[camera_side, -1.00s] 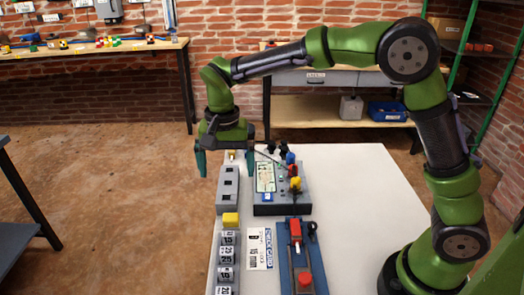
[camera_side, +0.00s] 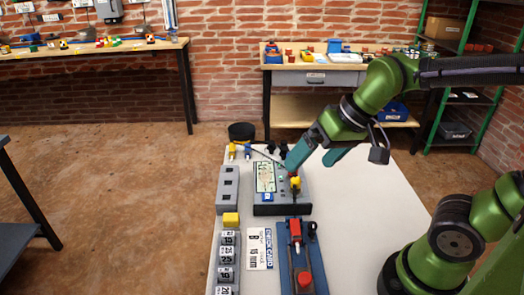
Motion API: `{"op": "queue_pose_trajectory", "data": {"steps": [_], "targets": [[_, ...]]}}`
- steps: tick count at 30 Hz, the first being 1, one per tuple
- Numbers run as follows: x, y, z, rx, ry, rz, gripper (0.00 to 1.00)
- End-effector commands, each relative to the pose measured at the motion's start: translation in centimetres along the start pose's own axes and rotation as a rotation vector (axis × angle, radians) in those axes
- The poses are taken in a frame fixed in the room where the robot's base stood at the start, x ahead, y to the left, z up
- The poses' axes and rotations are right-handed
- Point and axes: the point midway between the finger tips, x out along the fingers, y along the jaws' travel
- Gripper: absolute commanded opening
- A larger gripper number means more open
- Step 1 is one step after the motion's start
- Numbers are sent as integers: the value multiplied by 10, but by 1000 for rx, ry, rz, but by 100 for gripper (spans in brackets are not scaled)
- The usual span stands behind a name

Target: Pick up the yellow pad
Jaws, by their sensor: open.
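A small yellow block (camera_side: 231,219), which looks like the yellow pad, sits on the left side of the white table, between a grey socket block and a row of numbered blocks. My gripper (camera_side: 311,166) is open, tilted, with its green fingers over the right side of the grey device with the green panel (camera_side: 265,178). It is up and to the right of the yellow block, clearly apart from it. I see nothing between the fingers. A yellow knob (camera_side: 295,183) on the device shows just below the left finger.
The grey socket block (camera_side: 228,188) and the numbered blocks (camera_side: 226,255) line the left edge. A blue fixture with a red clamp (camera_side: 303,265) and a printed card (camera_side: 259,248) are in front. A black bin (camera_side: 241,131) stands behind. The white table (camera_side: 365,205) is bare at right.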

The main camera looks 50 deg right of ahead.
Motion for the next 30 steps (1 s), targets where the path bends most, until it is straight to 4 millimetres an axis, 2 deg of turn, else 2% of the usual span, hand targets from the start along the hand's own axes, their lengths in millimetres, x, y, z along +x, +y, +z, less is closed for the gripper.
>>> {"op": "queue_pose_trajectory", "data": {"steps": [3,6,10,11,21,26,30], "targets": [[-14,12,14,19,80,-20,100],[-23,17,17,35,123,-28,100],[-31,18,14,42,157,-32,80],[-31,18,14,44,159,-32,79],[-31,18,14,45,156,-31,79],[-18,15,17,30,96,-25,79],[2,0,3,0,-6,-5,79]]}}
